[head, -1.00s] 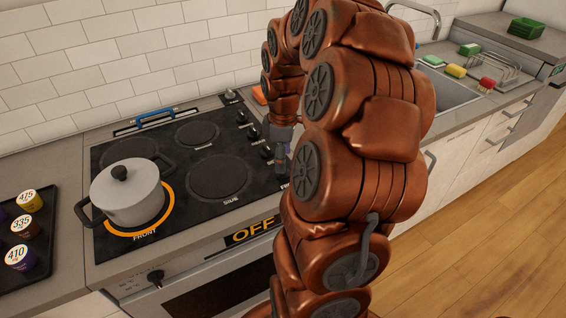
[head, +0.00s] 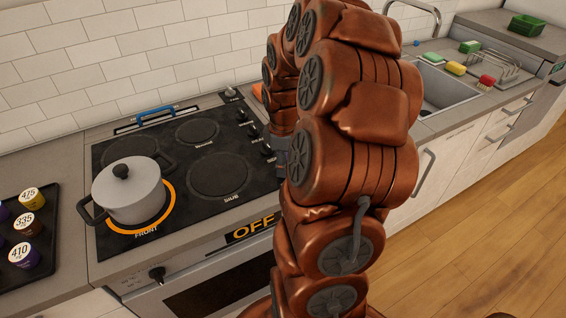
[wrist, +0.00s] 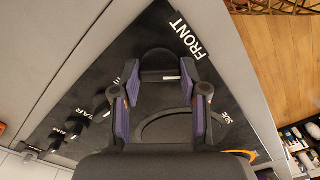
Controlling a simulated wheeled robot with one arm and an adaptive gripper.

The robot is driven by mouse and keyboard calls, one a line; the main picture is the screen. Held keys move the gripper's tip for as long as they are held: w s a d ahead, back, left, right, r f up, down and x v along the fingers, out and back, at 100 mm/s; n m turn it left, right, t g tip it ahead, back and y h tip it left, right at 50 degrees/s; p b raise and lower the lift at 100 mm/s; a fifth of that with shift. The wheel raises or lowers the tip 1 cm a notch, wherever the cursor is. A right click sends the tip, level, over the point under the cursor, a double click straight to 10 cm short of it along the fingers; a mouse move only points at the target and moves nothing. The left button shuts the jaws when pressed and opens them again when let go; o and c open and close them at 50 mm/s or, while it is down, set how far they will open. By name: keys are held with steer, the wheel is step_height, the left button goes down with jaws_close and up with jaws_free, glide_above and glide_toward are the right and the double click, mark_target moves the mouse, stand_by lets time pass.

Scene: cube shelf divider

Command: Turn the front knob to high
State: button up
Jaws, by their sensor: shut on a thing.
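The front knob (wrist: 159,64) is a dark round knob beside the white FRONT label in the wrist view. A short pale mark shows on its near side. My gripper (wrist: 160,74) has its two purple-padded fingers on either side of this knob, shut on it. In the head view my arm hides the front knob and the fingers. The black cooktop (head: 110,153) carries a grey lidded pot (head: 134,192) on its front-left burner, which has a lit orange ring (head: 171,200) and a FRONT label. An orange OFF display (head: 252,229) shows on the stove's front edge.
Other knobs (wrist: 103,105) stand in a row to the left in the wrist view. A tray (head: 50,252) of labelled cups lies left of the stove. A blue-handled item (head: 154,114) lies at the back. The sink (head: 447,92) is on the right.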

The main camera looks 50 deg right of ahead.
steer(key=c, duration=0.5)
steer(key=shift+o, duration=0.2)
steer(key=shift+f+m+b, duration=0.1)
steer(key=shift+m+b, duration=0.3)
steer(key=shift+b, duration=0.1)
steer(key=m+b, duration=0.2)
steer(key=b, duration=0.1)
steer(key=shift+f+m, duration=0.15)
steer(key=shift+m, duration=0.15)
steer(key=m+b, duration=0.5)
steer(key=shift+r+m+b, duration=0.15)
steer(key=shift+m+b, duration=0.35)
steer(key=shift+m, duration=0.5)
steer(key=shift+r+m+b, duration=0.15)
steer(key=shift+m+b, duration=0.3)
steer(key=shift+m, duration=0.55)
steer(key=o, duration=1.1)
